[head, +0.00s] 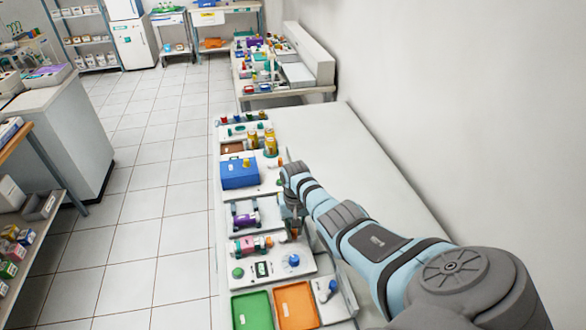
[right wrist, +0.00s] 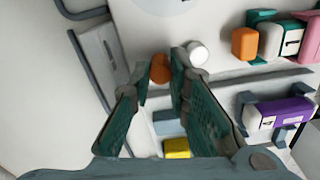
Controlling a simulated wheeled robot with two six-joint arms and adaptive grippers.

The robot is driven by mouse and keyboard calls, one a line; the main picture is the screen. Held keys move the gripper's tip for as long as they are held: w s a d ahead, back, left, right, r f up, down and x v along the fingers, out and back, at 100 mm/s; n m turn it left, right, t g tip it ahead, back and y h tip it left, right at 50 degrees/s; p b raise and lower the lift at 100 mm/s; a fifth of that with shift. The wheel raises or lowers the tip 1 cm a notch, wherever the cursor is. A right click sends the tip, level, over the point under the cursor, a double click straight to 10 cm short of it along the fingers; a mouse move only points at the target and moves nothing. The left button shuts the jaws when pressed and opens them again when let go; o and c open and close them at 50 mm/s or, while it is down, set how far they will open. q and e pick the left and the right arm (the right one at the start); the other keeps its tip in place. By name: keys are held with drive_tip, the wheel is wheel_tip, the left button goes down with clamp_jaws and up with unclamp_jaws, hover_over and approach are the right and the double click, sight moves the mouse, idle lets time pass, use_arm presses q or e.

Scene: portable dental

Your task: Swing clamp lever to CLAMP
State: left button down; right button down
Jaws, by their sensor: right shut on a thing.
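My right gripper (head: 293,222) reaches down over the bench beside the pink and purple cylinders. In the right wrist view its fingers (right wrist: 160,70) are closed around a small orange knob (right wrist: 160,69), which looks like the end of the clamp lever. The knob shows as a small orange spot (head: 294,233) at the fingertips in the head view. The lever's shaft and any CLAMP marking are hidden or too small to read. My left gripper is not in view.
A purple cylinder (head: 244,219) in a holder and a pink cylinder (head: 247,245) lie left of the gripper. A blue box (head: 239,173) stands behind; a green tray (head: 253,311) and an orange tray (head: 295,305) lie in front. The bench (head: 330,132) is clear at the back right.

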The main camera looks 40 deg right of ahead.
drive_tip(key=m, duration=0.1)
drive_tip(key=m+p, duration=0.1)
drive_tip(key=shift+s+a+r+m+p, duration=0.15)
drive_tip(key=shift+s+a+m+p, duration=0.1)
drive_tip(key=shift+s+m+p, duration=0.15)
drive_tip(key=shift+s+a+m, duration=0.2)
drive_tip(key=shift+m, duration=0.6)
drive_tip(key=shift+s+a+m, duration=0.15)
drive_tip(key=shift+a+m, duration=0.05)
drive_tip(key=shift+m, duration=0.5)
drive_tip(key=shift+s+a+m, duration=0.15)
drive_tip(key=shift+m, duration=0.55)
drive_tip(key=c, duration=1.5)
unclamp_jaws()
drive_tip(key=shift+a, duration=0.1)
